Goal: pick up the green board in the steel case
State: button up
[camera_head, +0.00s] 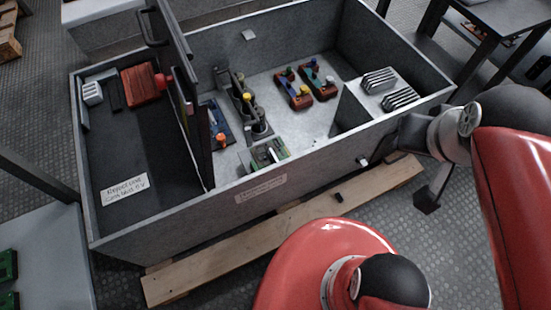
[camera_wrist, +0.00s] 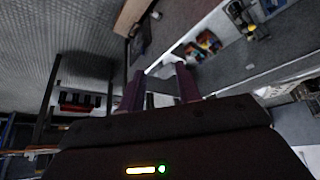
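The steel case (camera_head: 180,224) is a large grey open box in the middle of the head view. A green board (camera_head: 265,154) with pale parts on it lies inside, close to the front wall, which hides some of its lower edge. My gripper (camera_head: 396,180) is outside the case, by its front right corner, well to the right of the board. Its two fingers are spread with nothing between them; they also show apart in the wrist view (camera_wrist: 160,72). I cannot make out the green board in the wrist view.
An upright divider with a black handle (camera_head: 150,27) parts off a dark left bay holding a red-brown block (camera_head: 142,85). Boards with coloured knobs (camera_head: 293,90) and a slotted grey box (camera_head: 383,90) share the main bay. More green boards (camera_head: 8,266) lie on a table at lower left.

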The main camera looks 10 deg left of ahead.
dwell(0.3)
jog(key=w+a+f+n+g+b, duration=0.25)
jog(key=w+a+f, duration=0.35)
jog(key=w, duration=0.4)
jog(key=n+g+b, duration=0.3)
jog(key=n+b, duration=0.1)
jog(key=n, duration=0.2)
send_over(274, 156)
jog(key=shift+m, duration=0.25)
notch_tip(274, 156, down, 29)
jog(key=shift+w+r, duration=0.1)
jog(key=shift+w, duration=0.05)
notch_tip(274, 156, down, 8)
jog(key=shift+r+b, duration=0.15)
jog(key=shift+b, duration=0.4)
jog(key=shift+c, duration=0.3)
grip_shut()
